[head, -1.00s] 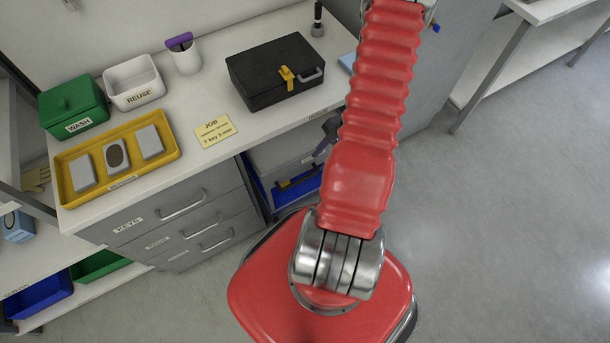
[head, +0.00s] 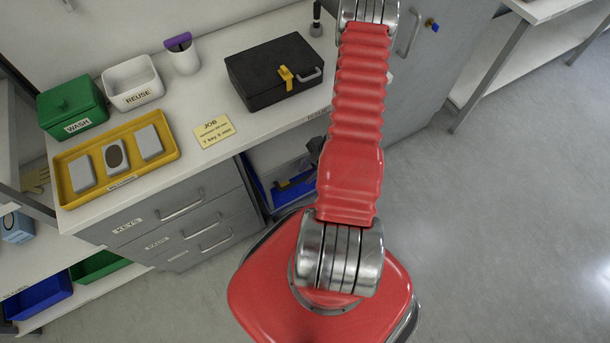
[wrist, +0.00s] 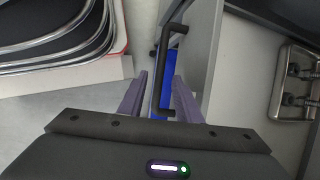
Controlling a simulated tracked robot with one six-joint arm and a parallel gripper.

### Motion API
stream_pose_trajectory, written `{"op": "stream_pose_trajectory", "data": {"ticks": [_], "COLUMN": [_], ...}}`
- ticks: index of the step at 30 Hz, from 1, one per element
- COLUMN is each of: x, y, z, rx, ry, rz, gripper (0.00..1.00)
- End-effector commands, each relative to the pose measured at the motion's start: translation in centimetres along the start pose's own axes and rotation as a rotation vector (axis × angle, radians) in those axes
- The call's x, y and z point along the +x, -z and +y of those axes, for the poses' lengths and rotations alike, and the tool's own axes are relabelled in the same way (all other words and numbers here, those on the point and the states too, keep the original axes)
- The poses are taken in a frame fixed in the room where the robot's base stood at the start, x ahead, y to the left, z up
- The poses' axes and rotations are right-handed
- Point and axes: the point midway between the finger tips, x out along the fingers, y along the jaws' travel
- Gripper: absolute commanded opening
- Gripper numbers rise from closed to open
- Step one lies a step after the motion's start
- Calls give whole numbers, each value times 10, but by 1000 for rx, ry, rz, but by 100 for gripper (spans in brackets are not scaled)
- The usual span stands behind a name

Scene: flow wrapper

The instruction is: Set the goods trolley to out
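A black bar handle (wrist: 168,70) stands between the fingers of my gripper (wrist: 160,80) in the wrist view, fixed to a grey panel (wrist: 203,35). I take this for the goods trolley's handle, but no label shows. The fingers are apart, one on each side of the handle; I cannot tell whether either touches it. In the head view, the low unit with blue parts (head: 292,196) under the bench, right of the drawers, may be the trolley. My gripper (head: 300,167) is small and dark there, in front of it. My arm hides part of the unit.
Grey drawers (head: 180,222) stand left of the opening and a grey cabinet (head: 425,65) right of it. The bench (head: 215,85) above carries a black case (head: 275,72), a yellow tray (head: 118,188), a green bin (head: 72,104) and a white bin (head: 133,83). The floor (head: 500,220) at right is clear.

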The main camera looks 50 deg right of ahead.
Motion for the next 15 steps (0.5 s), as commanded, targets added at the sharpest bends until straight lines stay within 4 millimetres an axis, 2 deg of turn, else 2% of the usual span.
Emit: {"op": "stream_pose_trajectory", "data": {"ticks": [6,15], "x": [20,25], "y": [0,0], "z": [0,0], "rx": [1,-1], "ry": [-1,0], "rz": [-1,0], "gripper": [31,31]}}
